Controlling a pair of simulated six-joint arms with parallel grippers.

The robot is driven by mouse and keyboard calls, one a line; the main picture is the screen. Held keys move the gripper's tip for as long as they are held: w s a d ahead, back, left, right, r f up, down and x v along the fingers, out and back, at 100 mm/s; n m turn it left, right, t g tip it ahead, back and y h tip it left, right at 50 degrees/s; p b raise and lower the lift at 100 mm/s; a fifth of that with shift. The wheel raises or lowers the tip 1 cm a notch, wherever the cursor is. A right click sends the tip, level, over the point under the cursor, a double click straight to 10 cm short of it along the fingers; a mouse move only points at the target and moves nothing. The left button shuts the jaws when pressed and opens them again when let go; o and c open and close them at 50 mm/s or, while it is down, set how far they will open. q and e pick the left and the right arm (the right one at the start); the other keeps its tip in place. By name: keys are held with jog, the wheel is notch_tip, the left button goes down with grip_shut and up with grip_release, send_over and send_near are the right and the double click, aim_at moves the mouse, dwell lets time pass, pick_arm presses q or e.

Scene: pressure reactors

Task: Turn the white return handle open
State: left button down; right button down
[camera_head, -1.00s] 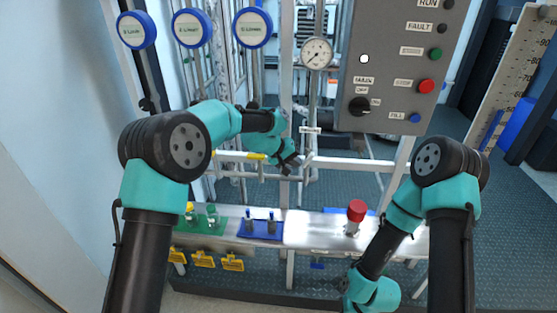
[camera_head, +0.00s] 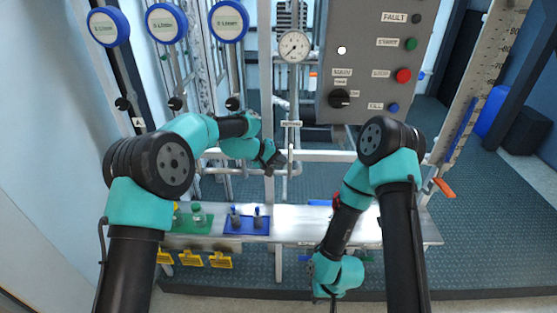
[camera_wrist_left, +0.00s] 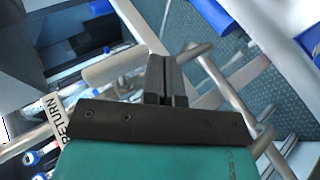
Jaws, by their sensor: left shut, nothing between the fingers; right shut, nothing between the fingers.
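The RETURN label (camera_wrist_left: 60,118) shows at the left of the left wrist view, and a small label (camera_head: 291,124) sits on the pipe below the gauge in the head view. A pale, round-ended bar (camera_wrist_left: 110,66), which looks like the white return handle, lies just left of my left fingers in the wrist view. My left gripper (camera_wrist_left: 166,80) is shut and empty beside it; I cannot tell whether they touch. In the head view my left gripper (camera_head: 275,165) is at the pipework and hides the handle there. My right gripper (camera_head: 333,299) is low at the front, shut, its fingers barely visible.
A grey control box (camera_head: 375,60) and a pressure gauge (camera_head: 294,46) are above the pipes. A metal shelf (camera_head: 295,222) below carries a blue tray (camera_head: 234,225) and a green tray (camera_head: 178,227). My right arm covers part of the shelf and most of a red knob.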

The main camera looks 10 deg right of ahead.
dwell(0.7)
pick_arm(q)
jog(key=shift+r, duration=0.75)
jog(key=v, duration=1.7)
jog(key=shift+a, duration=0.2)
